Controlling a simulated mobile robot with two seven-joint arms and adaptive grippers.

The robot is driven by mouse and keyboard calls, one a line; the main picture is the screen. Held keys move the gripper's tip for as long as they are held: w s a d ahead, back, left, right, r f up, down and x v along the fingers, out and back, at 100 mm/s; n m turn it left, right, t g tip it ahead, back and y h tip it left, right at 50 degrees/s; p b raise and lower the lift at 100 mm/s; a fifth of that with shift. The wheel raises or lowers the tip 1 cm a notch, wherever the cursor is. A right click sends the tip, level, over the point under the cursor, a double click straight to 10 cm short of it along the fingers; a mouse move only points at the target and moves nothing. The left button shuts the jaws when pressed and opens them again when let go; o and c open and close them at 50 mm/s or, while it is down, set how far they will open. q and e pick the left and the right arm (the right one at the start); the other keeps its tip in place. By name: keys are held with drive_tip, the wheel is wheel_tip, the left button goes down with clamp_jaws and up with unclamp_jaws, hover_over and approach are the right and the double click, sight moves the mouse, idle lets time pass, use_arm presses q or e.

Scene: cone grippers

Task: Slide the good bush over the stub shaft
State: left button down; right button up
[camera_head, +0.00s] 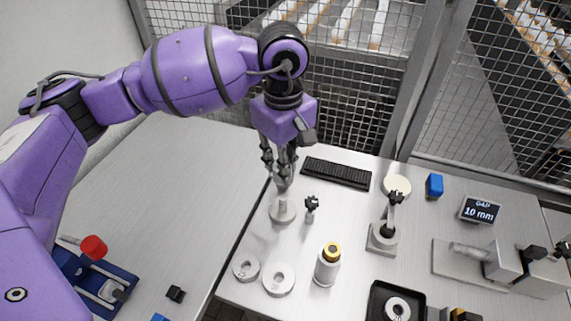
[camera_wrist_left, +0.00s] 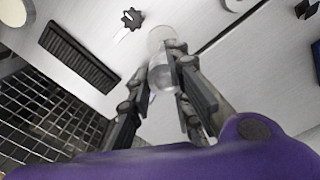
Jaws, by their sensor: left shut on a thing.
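My left gripper (camera_head: 283,182) points down and is shut on a silvery, roughly cylindrical piece (camera_wrist_left: 162,76). A pale round disc (camera_head: 283,211) shows just below the fingertips in the head view. I cannot tell whether the held piece is joined to it or only above it. Two grey rings with holes, bush-like, lie at the table's front left: one ring (camera_head: 246,267) and another ring (camera_head: 279,279). A third ring (camera_head: 398,308) lies in a black tray (camera_head: 376,296). A short horizontal shaft (camera_head: 468,251) sticks out leftward from a metal block (camera_head: 503,262). My right gripper is not in view.
A yellow-topped cylinder (camera_head: 327,267) stands mid-table. A stand with a black knob (camera_head: 383,237), a black knob (camera_head: 311,203), a dark ribbed strip (camera_head: 336,173), a blue block (camera_head: 434,185) and a display reading 10 mm (camera_head: 480,210) are around. Mesh fencing closes the back.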

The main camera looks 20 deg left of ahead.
use_arm(q)
wheel_tip(320, 180, down, 3)
drive_tip(key=shift+b, duration=0.75)
drive_tip(key=shift+f+b, duration=0.4)
drive_tip(key=shift+f, duration=0.45)
drive_tip(key=shift+f+b, duration=0.3)
drive_tip(key=shift+f, duration=0.25)
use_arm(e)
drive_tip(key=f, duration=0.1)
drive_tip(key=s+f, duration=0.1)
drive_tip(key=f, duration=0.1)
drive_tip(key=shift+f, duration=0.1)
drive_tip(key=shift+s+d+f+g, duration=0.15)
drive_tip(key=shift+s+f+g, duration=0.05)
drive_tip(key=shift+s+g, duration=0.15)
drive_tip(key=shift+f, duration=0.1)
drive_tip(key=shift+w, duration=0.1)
